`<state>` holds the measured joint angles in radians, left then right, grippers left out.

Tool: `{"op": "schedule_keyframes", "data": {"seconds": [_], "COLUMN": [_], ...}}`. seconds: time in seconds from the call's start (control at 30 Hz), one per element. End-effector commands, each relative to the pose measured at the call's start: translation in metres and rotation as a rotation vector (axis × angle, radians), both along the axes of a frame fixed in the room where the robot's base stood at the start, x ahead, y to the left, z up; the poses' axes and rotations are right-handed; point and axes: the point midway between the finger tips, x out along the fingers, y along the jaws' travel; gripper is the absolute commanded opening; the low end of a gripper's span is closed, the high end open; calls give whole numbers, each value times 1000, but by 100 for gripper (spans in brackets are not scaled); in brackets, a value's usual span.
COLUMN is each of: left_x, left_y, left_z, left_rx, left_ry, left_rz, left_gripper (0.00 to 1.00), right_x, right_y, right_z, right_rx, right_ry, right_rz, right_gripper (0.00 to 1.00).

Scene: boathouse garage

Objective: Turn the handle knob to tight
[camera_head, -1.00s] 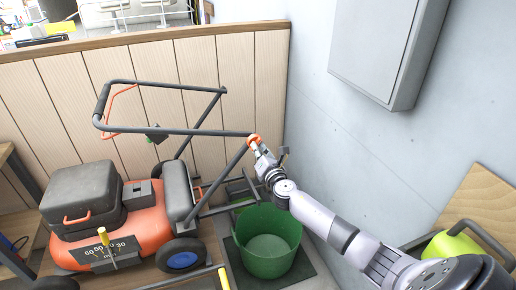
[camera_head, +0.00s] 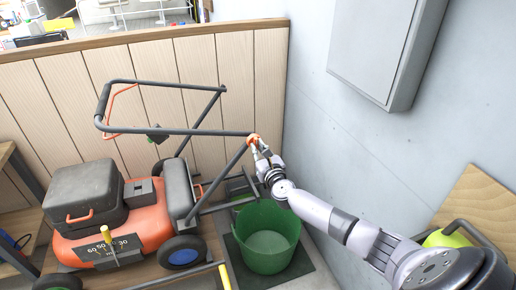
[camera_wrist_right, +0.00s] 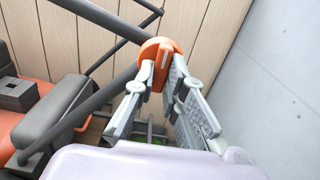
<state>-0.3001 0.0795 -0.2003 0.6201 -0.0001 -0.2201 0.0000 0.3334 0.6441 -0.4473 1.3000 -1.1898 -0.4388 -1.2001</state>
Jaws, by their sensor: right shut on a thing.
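The handle knob (camera_head: 253,139) is orange and sits where the lawnmower's dark handle bars meet, near the corner of the wood panel and the wall. In the right wrist view the knob (camera_wrist_right: 160,50) is round, with a raised orange grip piece between my fingers. My right gripper (camera_head: 259,146) is shut on the knob; its fingers also show in the right wrist view (camera_wrist_right: 163,76), one on each side. The mower (camera_head: 143,222) has an orange body, with a grey grass box on it. Any tight marking is not visible. My left gripper is not in view.
A green tub (camera_head: 267,259) stands on a dark mat below my right forearm. A grey wall cabinet (camera_head: 387,45) hangs at the upper right. A plywood board (camera_head: 481,205) and a yellow-green item (camera_head: 447,239) are at the right.

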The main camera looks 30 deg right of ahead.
Motion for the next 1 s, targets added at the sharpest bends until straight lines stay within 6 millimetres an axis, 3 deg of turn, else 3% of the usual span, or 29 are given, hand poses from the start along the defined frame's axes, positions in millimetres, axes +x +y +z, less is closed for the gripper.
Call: {"op": "schedule_keyframes", "data": {"seconds": [0.47,0.5,0.77,1.0], "left_x": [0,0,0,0], "left_y": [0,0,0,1], "left_z": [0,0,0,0], "left_rx": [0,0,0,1], "left_ry": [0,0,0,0], "left_rz": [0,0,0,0], "left_gripper": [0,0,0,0], "right_x": [-1,-1,0,0], "right_y": [1,1,0,0], "right_z": [-4,-4,-2,-1], "right_rx": [-15,-15,-13,-12], "right_ry": [10,10,6,4], "right_rz": [2,2,1,1], "right_gripper": [0,14,31,32]}}
